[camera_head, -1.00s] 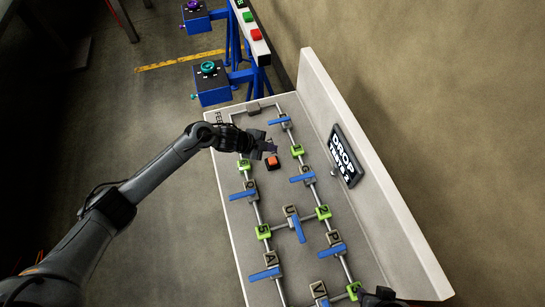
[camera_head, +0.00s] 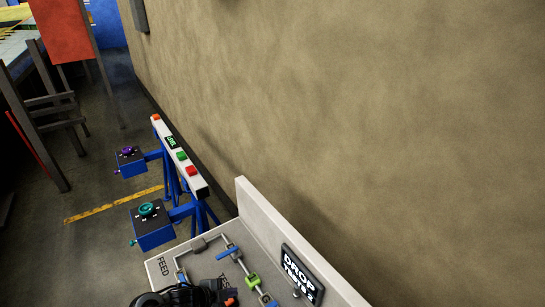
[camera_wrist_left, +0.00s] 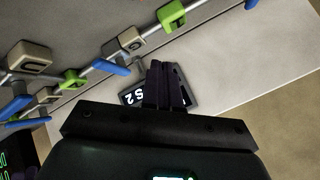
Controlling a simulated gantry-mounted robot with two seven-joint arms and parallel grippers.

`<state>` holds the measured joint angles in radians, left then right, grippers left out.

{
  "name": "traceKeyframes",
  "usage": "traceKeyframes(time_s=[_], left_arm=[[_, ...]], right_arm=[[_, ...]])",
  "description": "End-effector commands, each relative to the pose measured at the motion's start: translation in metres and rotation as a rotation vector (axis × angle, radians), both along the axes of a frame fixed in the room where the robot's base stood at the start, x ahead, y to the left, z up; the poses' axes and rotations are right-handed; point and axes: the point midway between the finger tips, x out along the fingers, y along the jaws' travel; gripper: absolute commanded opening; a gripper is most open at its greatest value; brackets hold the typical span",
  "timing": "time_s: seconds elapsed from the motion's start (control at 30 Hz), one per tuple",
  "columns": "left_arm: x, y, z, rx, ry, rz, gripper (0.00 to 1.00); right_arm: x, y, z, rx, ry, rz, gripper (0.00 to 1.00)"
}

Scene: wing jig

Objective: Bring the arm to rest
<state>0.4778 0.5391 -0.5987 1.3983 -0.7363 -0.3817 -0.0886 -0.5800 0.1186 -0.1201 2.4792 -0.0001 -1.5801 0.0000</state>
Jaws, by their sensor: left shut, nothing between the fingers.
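My left gripper (camera_head: 220,291) is at the bottom edge of the head view, over the near part of the light grey bench (camera_head: 259,218); most of the arm is out of frame. In the left wrist view its fingers (camera_wrist_left: 166,86) are together with nothing between them. They overlap the black sign in that view. A small orange button (camera_head: 230,301) shows partly beside the gripper in the head view. My right gripper is not in view.
The bench carries pipes with blue handles (camera_head: 228,253) and green blocks (camera_head: 252,281). Blue stands with a teal handwheel (camera_head: 147,209) and a purple one (camera_head: 127,151) stand beyond. A plain wall (camera_head: 350,120) fills the right.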

Motion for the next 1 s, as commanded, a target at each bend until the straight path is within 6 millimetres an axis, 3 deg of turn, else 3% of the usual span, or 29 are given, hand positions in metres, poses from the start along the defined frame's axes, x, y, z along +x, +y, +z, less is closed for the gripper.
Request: traceKeyframes(time_s=[0.13,0.3,0.7,0.83,1.0], left_arm=[[-0.04,-0.037,0.017,-0.033,0.015,0.121,0.0],[-0.099,-0.046,0.051,-0.086,0.093,0.389,0.0],[-0.265,0.033,0.127,-0.153,0.475,1.062,0.0],[-0.3,0.049,0.141,-0.156,0.561,1.175,0.0],[-0.32,0.057,0.148,-0.156,0.61,1.237,0.0]], right_arm=[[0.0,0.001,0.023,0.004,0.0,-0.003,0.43],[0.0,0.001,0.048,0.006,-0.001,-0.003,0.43],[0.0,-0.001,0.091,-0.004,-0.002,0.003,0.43],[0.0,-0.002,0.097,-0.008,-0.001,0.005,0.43],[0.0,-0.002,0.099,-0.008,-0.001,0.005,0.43]])
